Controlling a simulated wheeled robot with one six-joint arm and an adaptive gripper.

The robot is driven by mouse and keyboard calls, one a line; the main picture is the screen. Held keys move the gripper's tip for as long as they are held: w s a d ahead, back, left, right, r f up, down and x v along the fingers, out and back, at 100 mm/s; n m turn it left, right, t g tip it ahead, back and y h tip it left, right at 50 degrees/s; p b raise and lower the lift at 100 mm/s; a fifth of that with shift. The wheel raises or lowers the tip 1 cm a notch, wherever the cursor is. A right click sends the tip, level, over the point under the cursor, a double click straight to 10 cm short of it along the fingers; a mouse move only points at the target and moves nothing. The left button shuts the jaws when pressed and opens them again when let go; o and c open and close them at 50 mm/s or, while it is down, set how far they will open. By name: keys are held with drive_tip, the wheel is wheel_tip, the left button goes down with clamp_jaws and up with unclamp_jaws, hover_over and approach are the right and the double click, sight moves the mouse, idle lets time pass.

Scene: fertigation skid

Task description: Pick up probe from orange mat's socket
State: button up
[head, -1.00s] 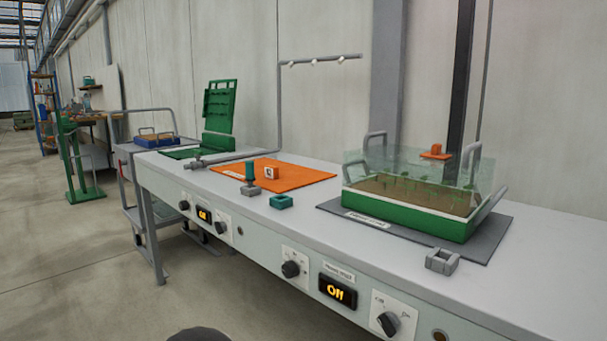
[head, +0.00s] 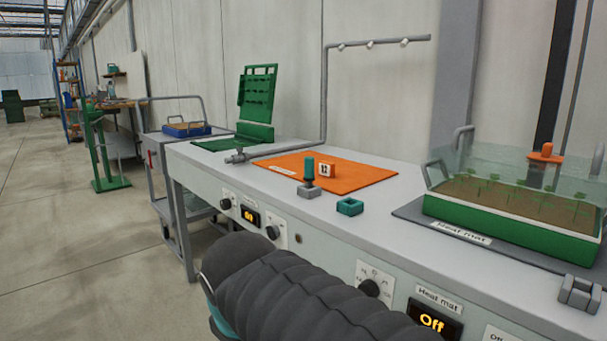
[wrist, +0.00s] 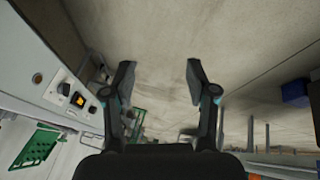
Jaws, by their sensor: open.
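A teal, upright probe (head: 309,168) stands in a grey socket block (head: 311,192) at the front edge of the orange mat (head: 360,181) on the bench. My gripper (wrist: 160,80) is open and empty in the wrist view, with two dark fingers apart. Bare floor shows between and beyond them, and the probe is not seen there. The head view shows my dark sleeved arm low in front of the bench, but not the gripper's fingers.
A hollow teal block (head: 350,206) lies to the right. A green propagator tray (head: 470,225) and an empty grey socket (head: 580,292) are farther right. A pipe (head: 280,148) runs behind.

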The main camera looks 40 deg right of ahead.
drive_tip(key=w+d+r+n+g+h+b, duration=0.2)
drive_tip(key=w+d+r+n+h, duration=0.4)
drive_tip(key=w+d+r+n, duration=0.65)
drive_tip(key=n+g+h+b, duration=0.2)
drive_tip(key=n+h, duration=0.1)
drive_tip(key=h, duration=0.3)
approach(305, 166)
drive_tip(key=b+x, duration=0.1)
drive_tip(key=x, duration=0.5)
drive_tip(key=shift+w+f+b, duration=0.1)
drive_tip(key=shift+w+b, duration=0.1)
drive_tip(key=shift+b, duration=0.1)
drive_tip(key=shift+s+b+x, duration=0.15)
drive_tip(key=shift+b+x, duration=0.2)
drive_tip(key=shift+x, duration=1)
drive_tip(key=shift+s+b+x, duration=0.1)
drive_tip(key=shift+b+x, duration=0.25)
drive_tip(key=shift+x, duration=1)
clamp_jaws()
